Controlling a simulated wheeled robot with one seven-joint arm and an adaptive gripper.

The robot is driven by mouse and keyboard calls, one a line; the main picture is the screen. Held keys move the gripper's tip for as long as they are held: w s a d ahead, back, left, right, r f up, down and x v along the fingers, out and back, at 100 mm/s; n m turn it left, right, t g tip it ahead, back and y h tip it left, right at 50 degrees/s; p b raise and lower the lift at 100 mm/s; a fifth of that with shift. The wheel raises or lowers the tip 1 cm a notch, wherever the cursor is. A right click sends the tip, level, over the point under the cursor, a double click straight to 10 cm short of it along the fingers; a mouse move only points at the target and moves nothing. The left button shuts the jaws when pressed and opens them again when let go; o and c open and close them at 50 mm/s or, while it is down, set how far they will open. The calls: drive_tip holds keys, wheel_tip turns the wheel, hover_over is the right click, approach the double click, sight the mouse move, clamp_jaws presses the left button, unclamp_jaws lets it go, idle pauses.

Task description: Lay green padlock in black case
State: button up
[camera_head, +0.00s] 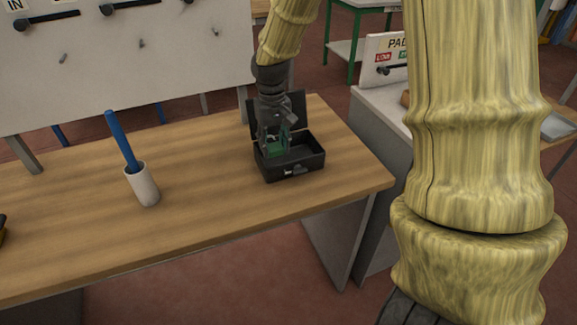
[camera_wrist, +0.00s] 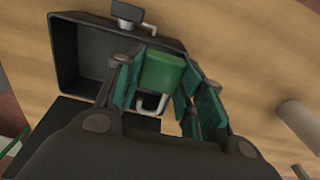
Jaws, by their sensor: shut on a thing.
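The black case (camera_head: 295,174) stands open near the right end of the wooden table, its lid raised at the back. It also shows in the wrist view (camera_wrist: 68,62), with a latch at its front. My gripper (camera_head: 275,143) is over the left part of the case, pointing down. It is shut on the green padlock (camera_wrist: 160,71), which sits between the fingers with its metal shackle toward the palm. In the head view the padlock (camera_head: 275,150) is at the case's left end, partly hidden by the fingers. I cannot tell whether it touches the case floor.
A white cup (camera_head: 143,186) holding a blue stick (camera_head: 122,141) stands to the left of the case. A white panel with hooks (camera_head: 120,60) rises behind the table. The table top (camera_head: 220,200) between cup and case is clear.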

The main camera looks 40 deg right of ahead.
approach(291, 157)
wheel_tip(291, 157, up, 3)
drive_tip(key=s+a, duration=0.2)
drive_tip(key=s, duration=0.1)
drive_tip(key=shift+w+f+p, duration=0.1)
drive_tip(key=shift+f+p, duration=0.55)
drive_tip(key=shift+f, duration=4.2)
drive_tip(key=shift+f, duration=0.15)
drive_tip(key=o, duration=1)
drive_tip(key=shift+o, duration=0.2)
wheel_tip(291, 157, up, 12)
drive_tip(key=b, duration=0.2)
